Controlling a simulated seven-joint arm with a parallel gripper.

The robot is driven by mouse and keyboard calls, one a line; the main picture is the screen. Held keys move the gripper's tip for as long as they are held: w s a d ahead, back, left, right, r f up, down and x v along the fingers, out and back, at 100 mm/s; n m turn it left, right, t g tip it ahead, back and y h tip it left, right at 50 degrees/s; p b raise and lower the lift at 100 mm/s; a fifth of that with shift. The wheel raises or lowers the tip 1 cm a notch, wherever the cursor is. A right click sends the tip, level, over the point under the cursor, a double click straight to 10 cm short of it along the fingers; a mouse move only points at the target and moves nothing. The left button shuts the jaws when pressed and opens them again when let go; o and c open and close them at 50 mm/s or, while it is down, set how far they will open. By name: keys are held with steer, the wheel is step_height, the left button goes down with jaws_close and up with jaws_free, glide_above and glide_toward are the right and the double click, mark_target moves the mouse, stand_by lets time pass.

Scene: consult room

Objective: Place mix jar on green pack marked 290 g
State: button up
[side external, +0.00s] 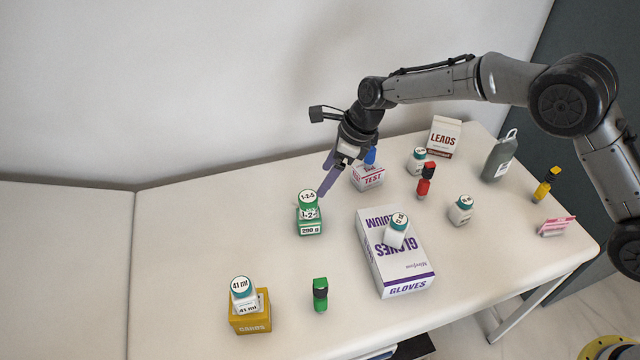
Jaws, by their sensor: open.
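A green pack marked 290 g (310,228) stands on the table left of centre. A small white jar with a green lid (308,203) sits upright on top of it; its marking reads roughly "1-2-5", and I cannot make out the word "mix". My gripper (343,172) is open, just above and to the right of that jar. One purple finger reaches down close to the jar's lid, and no object shows between the fingers. I cannot tell whether the finger touches the lid.
A gloves box (405,267) bears a teal-lidded jar (396,232). A test box (368,177) is beside my gripper. A yellow pack (250,322) bears a 41 ml jar (242,290). The table's left is clear.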

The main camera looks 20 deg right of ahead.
steer(key=shift+s+d+r, duration=0.1)
steer(key=shift+d+r, duration=0.05)
steer(key=shift+r, duration=0.2)
steer(key=s+d+r+n+t+h, duration=0.1)
steer(key=s+d+r+n, duration=0.5)
steer(key=s+d+r, duration=0.3)
steer(key=s+d+r+n+t+h, duration=0.1)
steer(key=s+d+r+n, duration=0.55)
steer(key=d+r, duration=0.45)
steer(key=s+d+n+h, duration=0.1)
steer(key=s+d+n, duration=0.4)
steer(key=s, duration=0.7)
steer(key=s+d+f+n+t+h, duration=0.1)
steer(key=s+d+n, duration=0.4)
steer(key=s, duration=0.7)
steer(key=shift+f+n+t, duration=0.25)
steer(key=shift+n+t, duration=0.05)
steer(key=shift+n, duration=0.15)
steer(key=shift+d, duration=0.1)
